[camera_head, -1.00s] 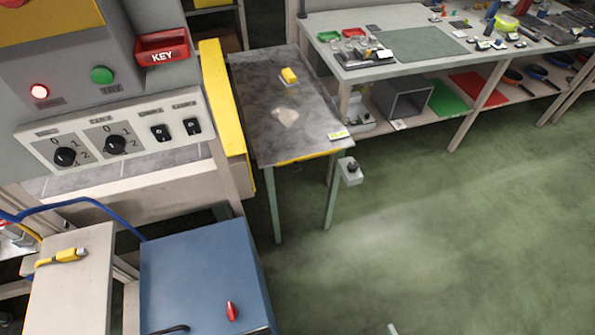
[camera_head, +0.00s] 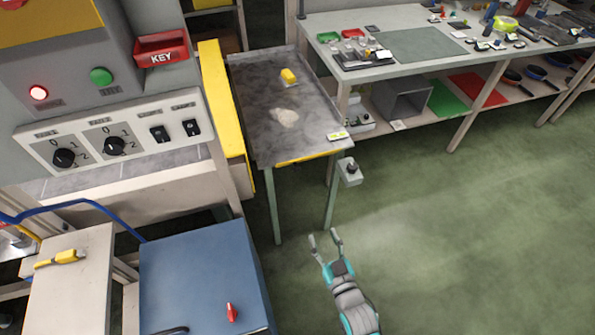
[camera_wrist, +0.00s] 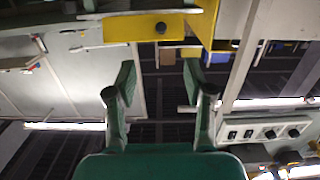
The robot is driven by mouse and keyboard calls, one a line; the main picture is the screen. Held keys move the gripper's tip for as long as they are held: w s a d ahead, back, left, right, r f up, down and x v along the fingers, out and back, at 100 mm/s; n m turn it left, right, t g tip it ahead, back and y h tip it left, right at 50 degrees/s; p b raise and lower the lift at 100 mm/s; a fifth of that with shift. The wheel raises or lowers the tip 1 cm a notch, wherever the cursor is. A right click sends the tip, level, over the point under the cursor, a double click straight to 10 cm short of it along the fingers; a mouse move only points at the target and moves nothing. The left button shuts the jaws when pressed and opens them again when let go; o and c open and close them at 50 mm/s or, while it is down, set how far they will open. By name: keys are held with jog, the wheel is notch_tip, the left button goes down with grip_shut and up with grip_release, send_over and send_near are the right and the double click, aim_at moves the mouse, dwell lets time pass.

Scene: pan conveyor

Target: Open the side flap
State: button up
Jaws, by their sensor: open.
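The yellow side flap (camera_head: 222,115) stands upright on the right side of the grey machine, left of the metal table. Its exact hinge and latch cannot be made out in the head view. Yellow panels (camera_wrist: 122,29), one with a dark round knob, show beyond my fingers in the wrist view; I cannot tell for sure which is the flap. My gripper (camera_head: 325,238) is open and empty over the green floor, below and to the right of the flap and well apart from it. Its two spread fingers also show in the wrist view (camera_wrist: 159,85).
The metal table (camera_head: 255,130) with a small grey box (camera_head: 350,176) at its front corner lies between my gripper and the flap. A blue cabinet (camera_head: 190,275) stands at the lower left. A control panel (camera_head: 110,133) is on the machine front. The floor at right is clear.

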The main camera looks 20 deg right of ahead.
send_near(298, 170)
jog(key=shift+t, duration=0.4)
jog(key=w, duration=0.6)
jog(key=w+f, duration=0.1)
jog(key=w, duration=0.3)
jog(key=shift+a+f, duration=0.1)
grip_shut()
